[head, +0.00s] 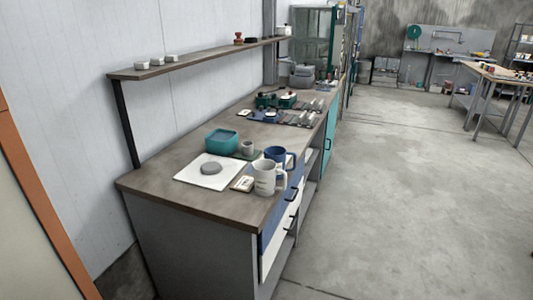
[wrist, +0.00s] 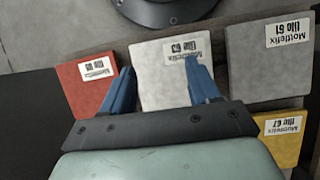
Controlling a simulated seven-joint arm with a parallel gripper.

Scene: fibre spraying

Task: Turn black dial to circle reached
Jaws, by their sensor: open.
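No black dial can be made out for certain in either view. In the wrist view a dark round part (wrist: 168,10) with small bolts is cut off by the top edge; I cannot tell whether it is a dial or part of my own mount. My gripper (wrist: 158,66) shows two blue fingers spread apart with nothing held between them. They point towards a light grey tile (wrist: 160,82) with an upside-down label; I cannot tell the height above it. My gripper is not visible in the head view.
A red tile (wrist: 88,88), a darker grey tile (wrist: 268,68) and a yellow tile (wrist: 280,138) lie around the fingers. In the head view a wooden counter (head: 150,183) bears a white mug (head: 264,180), a blue mug (head: 275,154) and a teal container (head: 221,141).

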